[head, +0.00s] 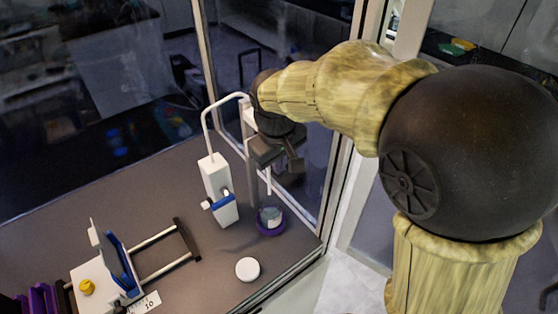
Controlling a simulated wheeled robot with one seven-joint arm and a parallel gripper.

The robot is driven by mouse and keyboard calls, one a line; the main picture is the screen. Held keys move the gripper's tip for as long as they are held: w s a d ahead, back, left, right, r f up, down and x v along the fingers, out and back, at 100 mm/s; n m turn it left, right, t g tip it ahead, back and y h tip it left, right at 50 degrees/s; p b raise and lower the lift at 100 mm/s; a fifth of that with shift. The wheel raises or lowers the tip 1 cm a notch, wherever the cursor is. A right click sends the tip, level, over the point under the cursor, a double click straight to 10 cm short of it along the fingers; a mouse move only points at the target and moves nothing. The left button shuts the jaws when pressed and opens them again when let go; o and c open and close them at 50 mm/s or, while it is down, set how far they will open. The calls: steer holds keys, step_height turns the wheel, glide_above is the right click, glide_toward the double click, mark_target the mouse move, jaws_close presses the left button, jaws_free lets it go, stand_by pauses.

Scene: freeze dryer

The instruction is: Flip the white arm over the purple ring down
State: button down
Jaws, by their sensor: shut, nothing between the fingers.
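The purple ring (271,226) sits on the grey table near the right glass wall, with a small pale blue-grey container (270,214) inside it. The white arm (206,125) is a thin bent tube that rises from a white box-shaped device (217,186) left of the ring and curves over at the top. A thin white rod (268,182) hangs down above the ring, below my gripper. My gripper (292,163) is shut and empty, above and slightly right of the ring. It hides part of the tube's far end; I cannot tell whether it touches it.
A round white lid (248,268) lies in front of the ring near the table edge. A frame with rods (165,255) and a yellow knob (87,287) stand at the lower left. Glass panels and a metal post (340,140) bound the table at the right.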

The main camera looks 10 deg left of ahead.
steer(key=s+b+x, duration=0.2)
steer(key=b+x, duration=0.7)
steer(key=x, duration=0.4)
steer(key=shift+s+d+f, duration=0.15)
steer(key=shift+s+f, duration=0.1)
steer(key=shift+s, duration=0.2)
steer(key=p+v, duration=0.1)
steer(key=v, duration=1.3)
steer(key=shift+w+r+p, duration=0.15)
steer(key=shift+r+p, duration=0.1)
steer(key=shift+p, duration=0.05)
